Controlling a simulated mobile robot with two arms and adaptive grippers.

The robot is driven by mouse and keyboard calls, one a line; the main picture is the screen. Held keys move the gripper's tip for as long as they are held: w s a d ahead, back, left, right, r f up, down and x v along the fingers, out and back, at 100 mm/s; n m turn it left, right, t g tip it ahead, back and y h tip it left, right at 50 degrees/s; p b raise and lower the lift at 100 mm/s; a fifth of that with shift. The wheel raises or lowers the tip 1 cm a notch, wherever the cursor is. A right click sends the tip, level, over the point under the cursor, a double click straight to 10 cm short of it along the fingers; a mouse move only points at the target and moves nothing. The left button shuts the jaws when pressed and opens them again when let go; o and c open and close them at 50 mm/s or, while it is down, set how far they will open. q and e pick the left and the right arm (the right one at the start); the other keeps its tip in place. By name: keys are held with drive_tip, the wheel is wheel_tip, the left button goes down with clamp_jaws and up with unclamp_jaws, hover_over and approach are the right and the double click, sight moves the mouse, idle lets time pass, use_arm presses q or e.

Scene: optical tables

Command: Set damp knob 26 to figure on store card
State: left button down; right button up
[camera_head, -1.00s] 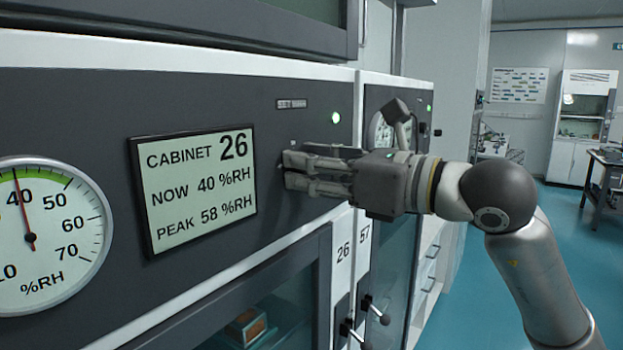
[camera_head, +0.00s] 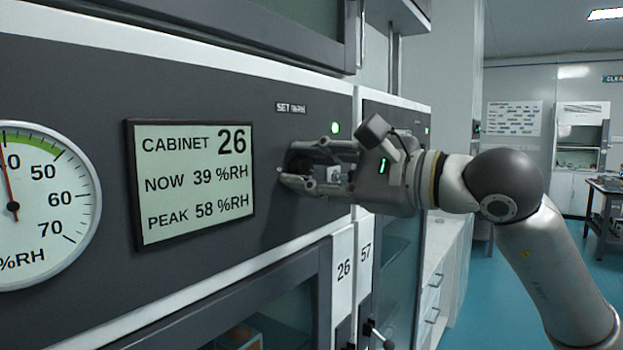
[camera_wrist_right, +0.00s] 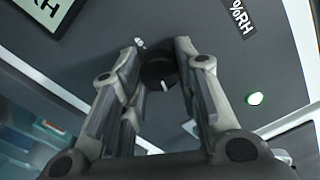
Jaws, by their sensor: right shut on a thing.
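The dark round damp knob (camera_wrist_right: 158,66) shows between my right fingers in the right wrist view, with a white mark on it. My right gripper (camera_head: 288,170) is shut on it at the dark panel (camera_head: 295,215), below a "SET %RH" label (camera_head: 291,108); in the head view the fingers mostly hide the knob. The display (camera_head: 193,178) reads CABINET 26, NOW 39 %RH, PEAK 58 %RH. The dial gauge (camera_head: 50,205) is cut by the left edge, its needle near 40. No store card is readable here. My left gripper is not in view.
A green lamp (camera_head: 335,128) glows right of the label. Open blue floor (camera_head: 480,300) lies to the right.

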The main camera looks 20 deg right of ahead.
drive_tip(key=shift+n+b, duration=0.35)
drive_tip(key=shift+n, duration=1.35)
drive_tip(key=o, duration=1)
drive_tip(key=v, duration=1.2)
